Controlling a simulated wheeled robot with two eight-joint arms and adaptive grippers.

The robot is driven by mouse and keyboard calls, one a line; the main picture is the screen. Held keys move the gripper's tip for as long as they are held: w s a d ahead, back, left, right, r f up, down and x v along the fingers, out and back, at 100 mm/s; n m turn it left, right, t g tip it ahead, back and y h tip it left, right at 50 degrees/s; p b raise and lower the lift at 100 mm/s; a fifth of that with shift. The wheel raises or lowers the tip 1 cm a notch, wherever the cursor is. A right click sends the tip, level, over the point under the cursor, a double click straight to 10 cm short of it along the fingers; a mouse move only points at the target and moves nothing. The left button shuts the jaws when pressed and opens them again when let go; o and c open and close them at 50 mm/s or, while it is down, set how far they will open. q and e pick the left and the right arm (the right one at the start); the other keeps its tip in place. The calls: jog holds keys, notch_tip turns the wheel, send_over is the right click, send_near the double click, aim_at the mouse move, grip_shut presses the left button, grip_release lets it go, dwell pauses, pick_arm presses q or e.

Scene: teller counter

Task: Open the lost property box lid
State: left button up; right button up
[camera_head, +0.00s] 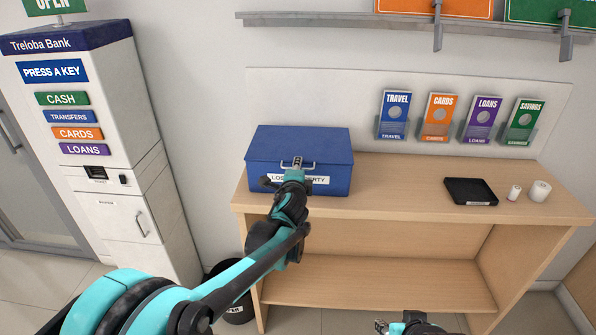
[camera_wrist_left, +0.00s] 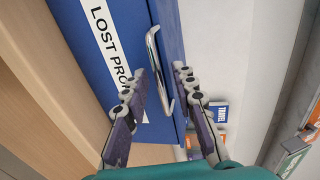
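The blue lost property box (camera_head: 255,180) stands on the left end of the wooden counter. Its lid (camera_head: 300,140) is shut, with a metal handle (camera_head: 312,165) on the front. The handle also shows in the left wrist view (camera_wrist_left: 152,42). My left gripper (camera_head: 297,163) is at the box front, by the handle and over part of the white label. In the left wrist view my left gripper (camera_wrist_left: 160,73) is open, its fingers on either side of the handle with gaps visible. My right gripper (camera_head: 382,325) is at the bottom edge, mostly out of frame.
The wooden counter (camera_head: 400,200) is clear right of the box up to a black tray (camera_head: 470,191) and two small white cylinders. Leaflet holders (camera_head: 436,117) hang on the wall behind. A bank kiosk (camera_head: 110,130) stands left and a black bin (camera_head: 238,312) below.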

pick_arm(q)
grip_shut()
jog(key=shift+r, duration=0.1)
jog(key=shift+r+p, duration=0.55)
jog(key=shift+p, duration=0.15)
jog(key=w+r+g+p, duration=0.2)
jog(key=r+p, duration=0.5)
jog(key=p, duration=0.1)
jog(key=w+r+g+p, duration=0.3)
jog(key=r+p, duration=0.5)
jog(key=shift+w+g+p, duration=0.15)
jog(key=shift+g+p, duration=0.15)
jog(key=shift+p, duration=0.1)
